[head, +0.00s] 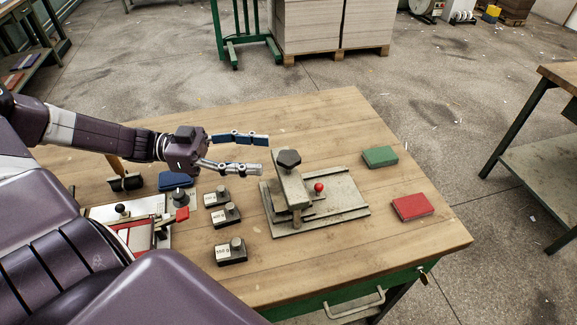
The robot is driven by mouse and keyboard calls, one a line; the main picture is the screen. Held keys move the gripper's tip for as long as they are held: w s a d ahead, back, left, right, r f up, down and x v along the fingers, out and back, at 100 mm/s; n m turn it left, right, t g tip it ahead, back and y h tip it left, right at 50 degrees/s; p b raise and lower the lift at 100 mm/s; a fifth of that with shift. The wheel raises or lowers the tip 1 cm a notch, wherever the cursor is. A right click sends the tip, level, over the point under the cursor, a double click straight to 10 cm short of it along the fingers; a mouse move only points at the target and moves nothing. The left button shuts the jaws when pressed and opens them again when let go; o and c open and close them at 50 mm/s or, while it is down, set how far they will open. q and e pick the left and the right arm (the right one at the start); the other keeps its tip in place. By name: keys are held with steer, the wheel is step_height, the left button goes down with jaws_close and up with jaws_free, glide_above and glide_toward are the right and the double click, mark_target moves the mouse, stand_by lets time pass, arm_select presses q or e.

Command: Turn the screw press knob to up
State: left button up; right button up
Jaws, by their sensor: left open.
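The screw press (340,208) stands on the wooden table, a grey metal base with an arm across it. Its dark, many-sided knob (289,158) sits on top at the back end of the arm. A small red ball (319,187) shows on the press beside the arm. My left gripper (266,154) reaches in from the left with its two fingers apart, pointing right. Its fingertips are just left of the knob, and I see nothing between them. I cannot tell from this view whether they are at the knob's height. My right gripper is not in view.
Several dark weights (231,251) stand left of the press. A green block (380,156) and a red block (412,206) lie to its right. A balance with red parts (143,230) and a blue object (175,181) are under my left arm. The table's front right is clear.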

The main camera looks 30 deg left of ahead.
mark_target(289, 156)
arm_select(q)
steer(key=b+x, duration=0.1)
steer(key=x, duration=0.6)
steer(key=shift+w+d+b, duration=0.15)
steer(key=shift+d+b, duration=0.1)
steer(key=shift+b, duration=0.15)
steer(key=shift+c, duration=0.8)
steer(key=c, duration=1)
